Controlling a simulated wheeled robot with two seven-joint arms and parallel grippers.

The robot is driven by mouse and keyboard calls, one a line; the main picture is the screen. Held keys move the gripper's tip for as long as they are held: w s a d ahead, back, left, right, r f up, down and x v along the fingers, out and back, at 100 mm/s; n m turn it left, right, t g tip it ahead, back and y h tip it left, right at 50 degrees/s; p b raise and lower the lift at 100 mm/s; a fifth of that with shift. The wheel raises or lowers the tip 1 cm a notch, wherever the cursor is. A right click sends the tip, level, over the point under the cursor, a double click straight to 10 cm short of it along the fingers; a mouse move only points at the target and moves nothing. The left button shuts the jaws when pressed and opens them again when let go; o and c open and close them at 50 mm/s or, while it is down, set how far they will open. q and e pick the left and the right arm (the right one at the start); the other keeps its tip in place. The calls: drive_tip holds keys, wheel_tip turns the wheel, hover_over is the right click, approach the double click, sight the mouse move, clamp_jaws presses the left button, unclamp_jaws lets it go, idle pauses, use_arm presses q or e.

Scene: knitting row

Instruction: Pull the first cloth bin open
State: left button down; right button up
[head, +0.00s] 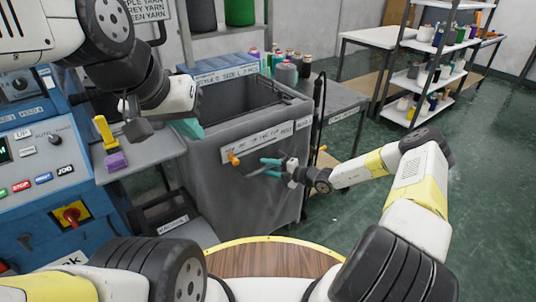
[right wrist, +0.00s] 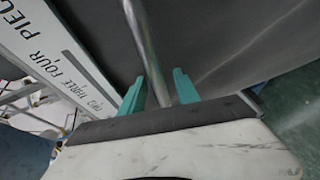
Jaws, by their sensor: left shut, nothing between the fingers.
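The grey cloth bin (head: 262,190) stands in the middle of the head view, with a dark open top and a lettered strip on its front. A metal bar handle with orange ends (head: 235,158) runs across that front. My right gripper (head: 270,167) is at the handle. In the right wrist view, the metal bar (right wrist: 148,55) passes between its two teal fingers (right wrist: 159,92), with gaps showing on both sides, so it is open around the bar. My left gripper (head: 188,128) is shut and empty, near the bin's left top edge; the arm partly hides it.
A blue control machine (head: 45,170) with a ledge holding a yellow and purple item (head: 108,140) is at left. Yarn cones (head: 286,73) stand behind the bin. A wooden round top (head: 275,258) with a yellow rim is in front.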

drive_tip(key=shift+a, duration=0.1)
clamp_jaws()
idle(1.4)
